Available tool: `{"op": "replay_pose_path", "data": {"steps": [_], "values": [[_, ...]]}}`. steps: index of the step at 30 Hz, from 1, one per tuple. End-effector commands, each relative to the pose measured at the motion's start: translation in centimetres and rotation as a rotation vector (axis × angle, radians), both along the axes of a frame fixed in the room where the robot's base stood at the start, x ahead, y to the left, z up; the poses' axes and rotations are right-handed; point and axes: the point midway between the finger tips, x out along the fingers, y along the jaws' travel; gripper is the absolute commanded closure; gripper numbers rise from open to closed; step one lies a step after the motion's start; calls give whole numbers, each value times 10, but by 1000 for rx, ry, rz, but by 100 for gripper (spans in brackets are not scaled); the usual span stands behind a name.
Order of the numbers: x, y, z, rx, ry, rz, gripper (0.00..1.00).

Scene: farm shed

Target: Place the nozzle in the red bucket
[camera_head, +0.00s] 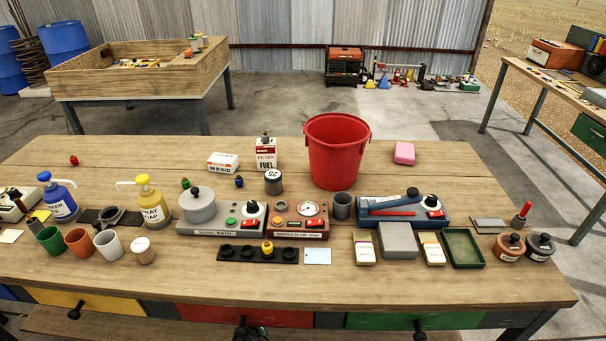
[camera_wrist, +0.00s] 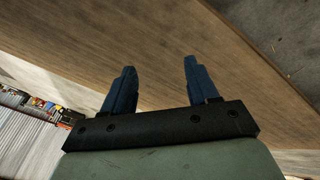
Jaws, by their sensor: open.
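The red bucket (camera_head: 336,150) stands upright at the back middle of the workbench; its inside is mostly hidden by the rim. I cannot tell for sure which thing is the nozzle. A small yellow piece (camera_head: 267,246) sits in a black strip with several round seats at the front middle. A small blue piece (camera_head: 239,181), a green piece (camera_head: 185,183) and a red piece (camera_head: 74,160) stand loose on the bench. My gripper (camera_wrist: 160,66) shows in the wrist view, open with nothing between its blue fingers, before a wooden surface.
A fuel filter box (camera_head: 266,157) and white carton (camera_head: 223,162) stand left of the bucket, a pink block (camera_head: 404,153) right. Bench devices (camera_head: 222,222), pump bottles (camera_head: 153,204), cups (camera_head: 78,241) and a green tray (camera_head: 463,248) crowd the front. The back left is mostly clear.

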Motion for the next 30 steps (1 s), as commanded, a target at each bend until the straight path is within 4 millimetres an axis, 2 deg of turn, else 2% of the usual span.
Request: {"op": "replay_pose_path", "data": {"steps": [1, 6, 9, 15, 24, 30], "values": [[-4, -31, -5, -24, 36, -51, 41], [-23, -115, -19, -95, 161, -197, 41], [-39, -158, -22, -127, 237, -274, 41], [-79, -232, -18, -167, 386, -409, 41], [-150, -313, 3, -168, 618, -577, 41], [-203, -346, 23, -132, 780, -675, 41]]}}
